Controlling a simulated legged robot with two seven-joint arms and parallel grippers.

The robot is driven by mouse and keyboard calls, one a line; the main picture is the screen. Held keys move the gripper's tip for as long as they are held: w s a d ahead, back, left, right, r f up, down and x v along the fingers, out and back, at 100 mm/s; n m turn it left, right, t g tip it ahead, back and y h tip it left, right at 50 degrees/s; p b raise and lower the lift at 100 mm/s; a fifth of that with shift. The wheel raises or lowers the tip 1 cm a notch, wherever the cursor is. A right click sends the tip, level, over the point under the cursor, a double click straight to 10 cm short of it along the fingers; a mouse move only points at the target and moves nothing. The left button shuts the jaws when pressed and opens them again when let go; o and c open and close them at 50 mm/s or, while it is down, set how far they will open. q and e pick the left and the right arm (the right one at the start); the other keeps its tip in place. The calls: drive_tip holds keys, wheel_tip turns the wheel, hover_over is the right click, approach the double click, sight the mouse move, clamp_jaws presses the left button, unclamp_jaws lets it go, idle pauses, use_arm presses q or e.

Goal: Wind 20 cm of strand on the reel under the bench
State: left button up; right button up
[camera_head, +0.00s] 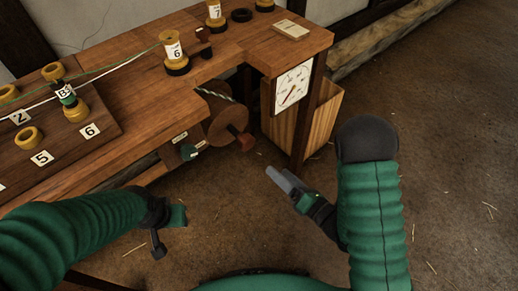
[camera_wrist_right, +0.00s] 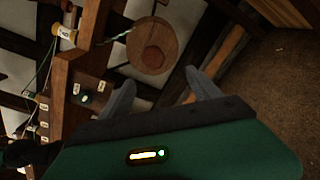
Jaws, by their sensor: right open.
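The reel (camera_head: 224,124) is a round brown wooden disc under the bench's front edge, with a reddish crank knob (camera_head: 244,140) on its near side. A green-and-white strand (camera_head: 214,95) runs to the reel's top from under the bench. In the right wrist view the reel (camera_wrist_right: 150,46) shows face-on beyond the fingers, with the strand (camera_wrist_right: 119,36) at its left. My right gripper (camera_head: 273,173) is open and empty, apart from the reel, to its lower right. My left gripper (camera_head: 169,225) is low in front of the bench; its jaws are unclear.
The wooden bench (camera_head: 130,112) carries spools, a numbered board (camera_head: 60,150) and a small block (camera_head: 291,30). A dial (camera_head: 293,86) hangs at the bench's right end, beside a slatted wooden box (camera_head: 322,120). A green knob (camera_head: 188,152) sits below the bench edge. The floor at right is clear.

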drive_tip(key=n, duration=0.1)
drive_tip(key=b, duration=1.1)
approach(249, 146)
drive_tip(key=w+f, duration=0.1)
drive_tip(key=w, duration=0.1)
drive_tip(key=shift+t+y, duration=0.3)
drive_tip(key=shift+y, duration=0.1)
drive_tip(key=x, duration=0.3)
drive_tip(key=b+x, duration=0.1)
drive_tip(key=x, duration=0.3)
drive_tip(key=b+x, duration=0.1)
drive_tip(key=x, duration=0.2)
drive_tip(key=shift+a+r, duration=0.15)
drive_tip(key=shift+a, duration=0.35)
use_arm(q)
drive_tip(key=s+x, duration=0.3)
drive_tip(key=x, duration=1.1)
drive_tip(key=shift+f, duration=0.4)
drive_tip(key=shift+w, duration=0.15)
use_arm(e)
drive_tip(key=c, duration=1.4)
